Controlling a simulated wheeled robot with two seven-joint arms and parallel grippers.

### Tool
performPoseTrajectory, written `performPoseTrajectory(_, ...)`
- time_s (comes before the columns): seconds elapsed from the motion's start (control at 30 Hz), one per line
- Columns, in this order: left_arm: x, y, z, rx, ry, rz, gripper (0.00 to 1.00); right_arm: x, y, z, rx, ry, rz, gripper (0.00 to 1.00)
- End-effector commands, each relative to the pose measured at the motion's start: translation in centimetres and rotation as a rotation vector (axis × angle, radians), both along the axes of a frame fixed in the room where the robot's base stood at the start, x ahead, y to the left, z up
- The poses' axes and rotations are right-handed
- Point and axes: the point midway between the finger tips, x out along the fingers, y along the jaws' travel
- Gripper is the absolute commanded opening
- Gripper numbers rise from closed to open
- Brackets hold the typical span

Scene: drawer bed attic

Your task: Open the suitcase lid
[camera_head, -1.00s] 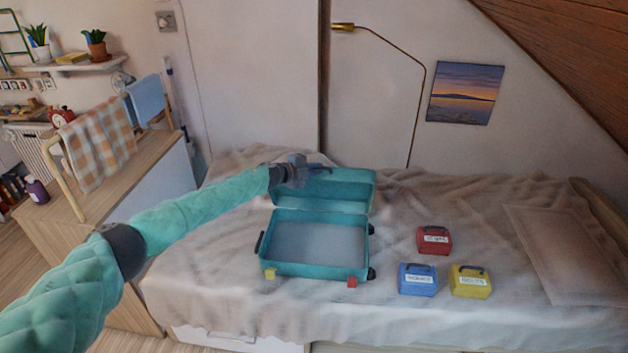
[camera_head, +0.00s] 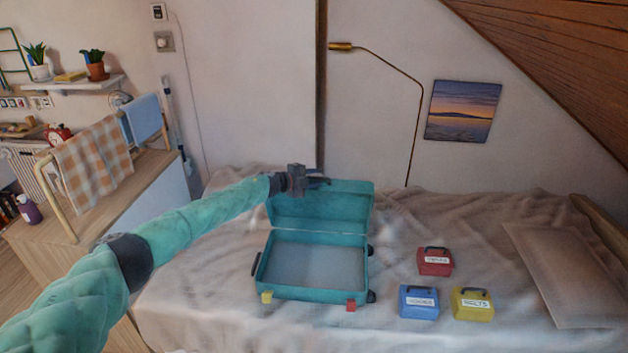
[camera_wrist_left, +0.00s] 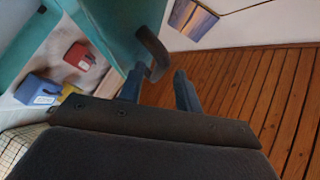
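The teal suitcase lies on the bed, and its lid (camera_head: 325,207) stands raised at the back. Its base (camera_head: 312,294) is open to view, with a pale grey inside and a yellow and a red latch at the front. My left gripper (camera_head: 318,181) is at the lid's upper left edge. In the left wrist view the fingers (camera_wrist_left: 158,88) are spread apart, close to the teal lid (camera_wrist_left: 112,28) and a dark curved handle (camera_wrist_left: 152,55). I cannot tell whether a finger touches it. My right gripper is not in view.
Red (camera_head: 434,262), blue (camera_head: 418,302) and yellow (camera_head: 472,304) labelled boxes sit on the bed right of the suitcase. A brass lamp (camera_head: 420,95) stands behind the bed. A wooden cabinet (camera_head: 120,200) is at the left. Bare blanket lies around the suitcase.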

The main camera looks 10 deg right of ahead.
Motion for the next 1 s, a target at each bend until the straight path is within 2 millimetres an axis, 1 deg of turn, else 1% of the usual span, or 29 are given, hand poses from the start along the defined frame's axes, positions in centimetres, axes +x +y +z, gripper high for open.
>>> performPoseTrajectory(0.27, -0.1, 0.1, -0.1, 0.001, 0.000, 0.000, 0.33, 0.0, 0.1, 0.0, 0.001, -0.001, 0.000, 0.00)
performPoseTrajectory(0.4, -0.3, 0.6, 0.0, 0.001, 0.001, -0.001, 0.33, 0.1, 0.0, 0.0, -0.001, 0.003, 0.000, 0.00)
performPoseTrajectory(0.6, -1.1, 2.5, 0.5, 0.002, -0.001, 0.000, 0.33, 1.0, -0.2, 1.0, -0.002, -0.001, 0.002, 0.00)
performPoseTrajectory(0.7, -1.6, 3.7, 0.7, 0.002, -0.002, -0.001, 0.33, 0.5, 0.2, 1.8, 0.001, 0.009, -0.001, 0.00)
performPoseTrajectory(0.8, -2.1, 4.7, 1.0, 0.002, -0.001, 0.000, 0.33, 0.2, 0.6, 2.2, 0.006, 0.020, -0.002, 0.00)
performPoseTrajectory(1.0, -2.8, 6.2, 1.6, 0.001, 0.000, 0.000, 0.33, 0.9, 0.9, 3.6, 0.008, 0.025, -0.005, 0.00)
